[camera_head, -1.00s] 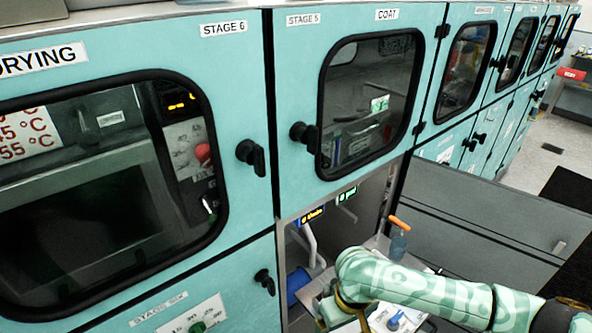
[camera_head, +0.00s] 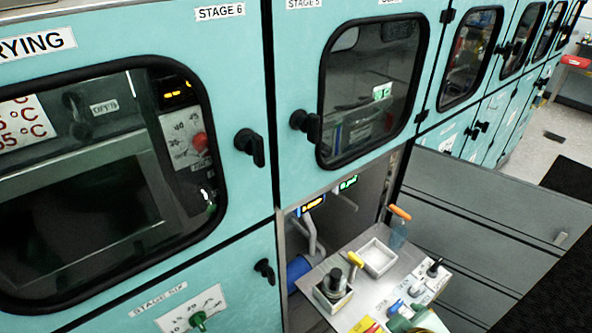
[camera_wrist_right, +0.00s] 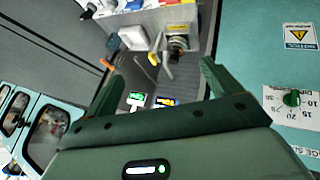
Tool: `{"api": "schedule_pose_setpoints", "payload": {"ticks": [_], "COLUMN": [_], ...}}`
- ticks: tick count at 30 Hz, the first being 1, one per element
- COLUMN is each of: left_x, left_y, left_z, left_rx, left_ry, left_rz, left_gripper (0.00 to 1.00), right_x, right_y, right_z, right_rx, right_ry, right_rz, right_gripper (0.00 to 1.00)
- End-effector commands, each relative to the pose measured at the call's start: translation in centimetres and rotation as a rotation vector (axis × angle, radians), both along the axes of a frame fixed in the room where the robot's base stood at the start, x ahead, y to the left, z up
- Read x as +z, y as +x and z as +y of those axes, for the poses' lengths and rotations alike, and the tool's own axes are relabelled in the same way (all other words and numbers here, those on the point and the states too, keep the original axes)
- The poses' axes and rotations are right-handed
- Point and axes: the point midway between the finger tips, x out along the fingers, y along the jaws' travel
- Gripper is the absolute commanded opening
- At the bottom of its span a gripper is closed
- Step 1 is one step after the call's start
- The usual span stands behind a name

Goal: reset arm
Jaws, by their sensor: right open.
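My right gripper (camera_wrist_right: 158,82) shows in the right wrist view with its two green fingers spread apart and nothing between them. My left arm and left gripper are in neither view.
An open grey door (camera_head: 480,225) stands to the right. Teal cabinets (camera_head: 235,225) line the back.

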Motion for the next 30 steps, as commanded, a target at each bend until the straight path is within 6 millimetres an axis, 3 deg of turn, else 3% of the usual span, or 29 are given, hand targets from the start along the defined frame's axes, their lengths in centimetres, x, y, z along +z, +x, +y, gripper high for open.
{"api": "schedule_pose_setpoints", "payload": {"ticks": [3, 9, 16, 22, 26, 27, 30], "left_x": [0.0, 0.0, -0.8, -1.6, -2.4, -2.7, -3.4], "left_y": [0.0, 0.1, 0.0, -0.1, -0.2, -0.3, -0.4], "left_z": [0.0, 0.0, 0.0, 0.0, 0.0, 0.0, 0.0], "left_rx": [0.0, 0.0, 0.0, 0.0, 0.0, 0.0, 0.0], "left_ry": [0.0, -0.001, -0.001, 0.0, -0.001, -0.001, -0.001], "left_rz": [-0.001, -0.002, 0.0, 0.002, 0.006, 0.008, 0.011], "left_gripper": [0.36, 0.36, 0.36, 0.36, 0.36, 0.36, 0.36], "right_x": [0.3, 1.6, -8.4, -18.8, -27.8, -30.7, -37.0], "right_y": [-2.4, -6.5, -5.5, -7.1, -10.6, -12.2, -17.2], "right_z": [-4.7, -11.4, -9.1, -7.3, -6.2, -5.9, -5.5], "right_rx": [-0.058, -0.124, -0.08, -0.065, -0.078, -0.09, -0.134], "right_ry": [-0.137, -0.363, -0.265, -0.162, -0.069, -0.038, 0.036], "right_rz": [0.006, 0.047, 0.127, 0.221, 0.313, 0.345, 0.423], "right_gripper": [0.9, 0.9, 0.9, 0.9, 0.9, 0.9, 0.9]}}
